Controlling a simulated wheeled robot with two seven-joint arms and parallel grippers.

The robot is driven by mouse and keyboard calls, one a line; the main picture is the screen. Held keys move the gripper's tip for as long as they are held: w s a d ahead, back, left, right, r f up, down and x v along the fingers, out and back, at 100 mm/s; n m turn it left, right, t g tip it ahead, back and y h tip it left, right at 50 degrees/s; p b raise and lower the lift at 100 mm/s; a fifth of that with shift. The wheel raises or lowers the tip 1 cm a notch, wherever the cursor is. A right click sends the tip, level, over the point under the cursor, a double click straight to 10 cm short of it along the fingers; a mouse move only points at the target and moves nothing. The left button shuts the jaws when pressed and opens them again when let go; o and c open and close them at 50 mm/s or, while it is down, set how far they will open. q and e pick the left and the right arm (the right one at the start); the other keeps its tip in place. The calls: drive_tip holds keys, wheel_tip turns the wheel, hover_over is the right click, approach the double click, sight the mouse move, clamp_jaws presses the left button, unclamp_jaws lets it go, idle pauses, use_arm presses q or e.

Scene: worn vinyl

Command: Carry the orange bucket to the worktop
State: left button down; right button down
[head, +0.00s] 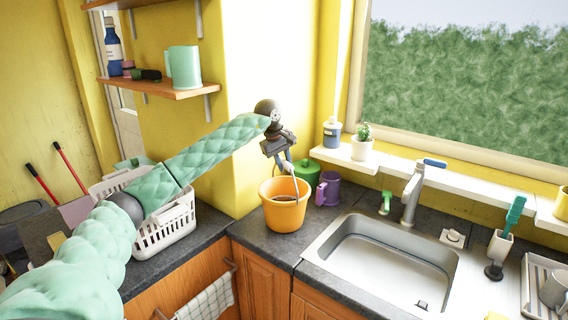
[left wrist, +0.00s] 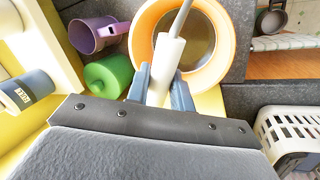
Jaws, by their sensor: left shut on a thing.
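The orange bucket (head: 285,215) is upright at the corner of the dark worktop (head: 330,227), left of the sink. Something brown shows inside it. I cannot tell for certain whether its base touches the worktop. My left gripper (head: 287,164) is above the bucket, shut on the white grip of its raised handle. In the left wrist view, the gripper's blue-grey fingers (left wrist: 162,90) sit on either side of the white grip (left wrist: 168,55), with the bucket's rim (left wrist: 143,35) beyond. My right gripper is not in view.
A green lidded pot (head: 306,171) and a purple mug (head: 328,188) stand right behind the bucket. The metal sink (head: 385,250) is to the right. A white basket (head: 165,230) stands to the left. A windowsill with a potted plant (head: 362,145) is behind.

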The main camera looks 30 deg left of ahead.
use_arm(q)
drive_tip(key=shift+f, duration=0.1)
idle(0.6)
drive_tip(key=c, duration=1.1)
unclamp_jaws()
drive_tip(key=shift+c, duration=0.2)
drive_tip(key=shift+f, duration=0.15)
drive_tip(key=shift+s+r, duration=0.1)
drive_tip(key=shift+r, duration=0.2)
drive_tip(key=p+v, duration=0.2)
drive_tip(key=v, duration=0.5)
drive_tip(key=shift+r, duration=0.2)
idle(0.3)
idle(0.4)
